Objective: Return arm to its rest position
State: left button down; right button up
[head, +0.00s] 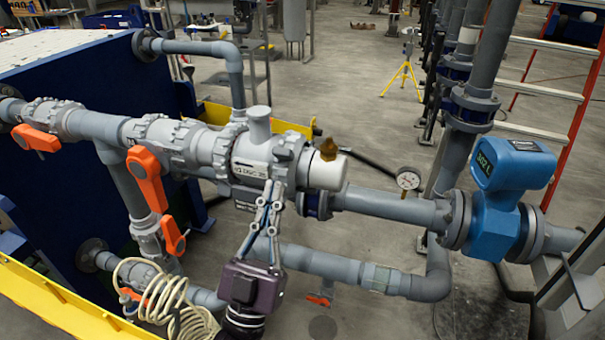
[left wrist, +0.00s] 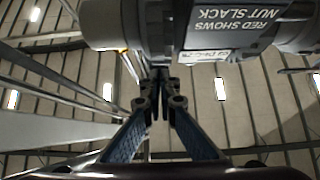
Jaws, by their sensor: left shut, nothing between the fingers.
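My left gripper (head: 274,190) stands in the lower middle of the head view, its fingers pointing up in front of a grey valve body (head: 240,155). The fingers are shut with nothing between them. In the left wrist view the closed fingertips (left wrist: 160,82) sit just below the valve body (left wrist: 240,28), which carries printed lettering. Whether the fingertips touch the valve cannot be told. My right gripper is in neither view.
Grey pipes with orange handles (head: 147,178) run left of my gripper. A blue flow meter (head: 503,195) and a pressure gauge (head: 408,180) are at right. A coiled hose (head: 160,295) and yellow edging (head: 60,305) lie lower left. Open floor (head: 340,90) lies behind the pipes.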

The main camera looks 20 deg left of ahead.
pick_arm(q)
jog(key=b+v, duration=0.1)
jog(key=v, duration=0.2)
jog(key=shift+f, duration=0.25)
